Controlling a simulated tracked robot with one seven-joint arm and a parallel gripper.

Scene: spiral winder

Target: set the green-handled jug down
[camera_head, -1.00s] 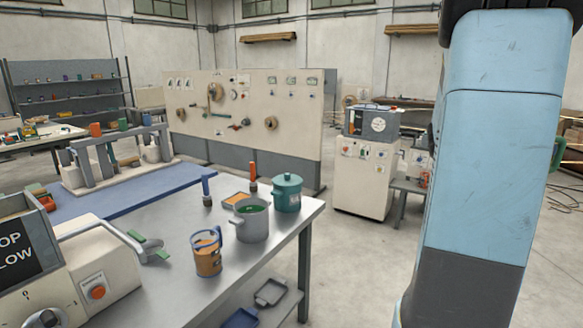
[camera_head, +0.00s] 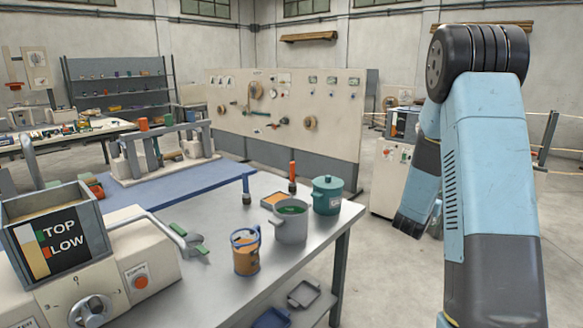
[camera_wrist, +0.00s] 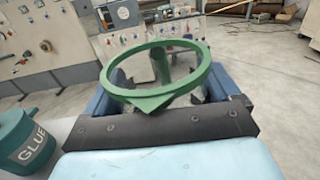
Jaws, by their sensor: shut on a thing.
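The green-handled jug shows in the wrist view as a green ring (camera_wrist: 152,97) with a green piece below it; the rest of its body is mostly hidden. My gripper (camera_wrist: 168,88) is shut on it, with a blue jaw on each side, and holds it off any surface that I can see. In the head view my arm stands at the right and neither the jug nor the gripper can be made out. The grey workbench (camera_head: 215,268) lies left of my arm.
On the bench stand an orange jug with a blue handle (camera_head: 246,257), a grey pot (camera_head: 291,226), a teal glue pot (camera_head: 328,198), also in the wrist view (camera_wrist: 28,140), and two brushes. A winder machine (camera_head: 150,262) fills the left. Bare bench lies around the orange jug.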

